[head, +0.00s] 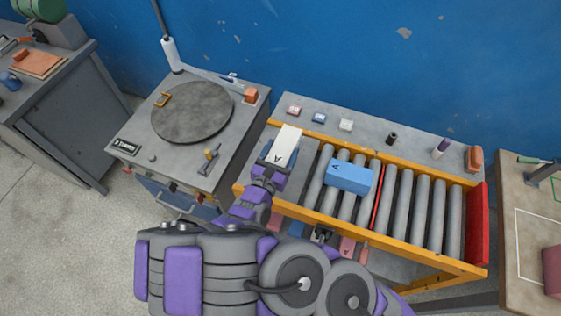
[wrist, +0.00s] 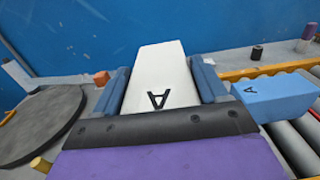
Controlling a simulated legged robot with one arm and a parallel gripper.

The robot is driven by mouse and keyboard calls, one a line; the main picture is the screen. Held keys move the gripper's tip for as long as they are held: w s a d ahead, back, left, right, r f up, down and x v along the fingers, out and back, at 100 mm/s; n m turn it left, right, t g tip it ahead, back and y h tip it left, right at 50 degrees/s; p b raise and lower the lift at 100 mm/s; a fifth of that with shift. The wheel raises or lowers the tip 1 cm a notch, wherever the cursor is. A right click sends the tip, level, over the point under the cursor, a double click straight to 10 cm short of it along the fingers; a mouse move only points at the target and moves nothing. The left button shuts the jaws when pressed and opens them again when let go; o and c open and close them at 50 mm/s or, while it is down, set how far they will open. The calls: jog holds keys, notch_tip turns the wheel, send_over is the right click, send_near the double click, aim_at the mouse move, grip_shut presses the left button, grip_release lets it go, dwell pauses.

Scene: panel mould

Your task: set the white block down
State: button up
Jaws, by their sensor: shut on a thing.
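The white block (head: 286,143) bears a black letter A. My gripper (head: 275,158) is shut on it, above the left end of the roller conveyor in the head view. In the wrist view the white block (wrist: 160,75) sits between the two blue fingers of my gripper (wrist: 163,82). I cannot tell whether the block's underside touches anything. A blue block (head: 350,176), also marked A, lies on the rollers to the right; it shows in the wrist view too (wrist: 272,98).
The roller conveyor has yellow side rails (head: 410,167) and a red end plate (head: 477,225). Small items stand on the grey ledge behind it. To the left is a bench with a round grey turntable (head: 192,112). Rollers right of the blue block are clear.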

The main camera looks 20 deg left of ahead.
jog(key=s+a+f, duration=0.3)
jog(key=s+f, duration=0.4)
jog(key=s, duration=0.2)
jog(key=w, duration=0.1)
jog(key=w+d+b, duration=0.1)
jog(key=w, duration=0.1)
jog(key=w+b, duration=0.1)
jog(key=shift+w+d+f, duration=0.1)
jog(key=shift+w+d, duration=0.2)
jog(key=shift+w, duration=0.1)
jog(key=shift+y, duration=0.3)
jog(key=w+f+b, duration=0.1)
jog(key=w, duration=0.2)
jog(key=w+a+f+b, duration=0.1)
jog(key=w, duration=0.3)
jog(key=w+a+f+b, duration=0.1)
jog(key=w+f+b, duration=0.1)
jog(key=w, duration=0.1)
jog(key=shift+w, duration=0.2)
jog(key=shift+a+f, duration=0.25)
jog(key=shift+f, duration=0.1)
jog(key=shift+d, duration=0.15)
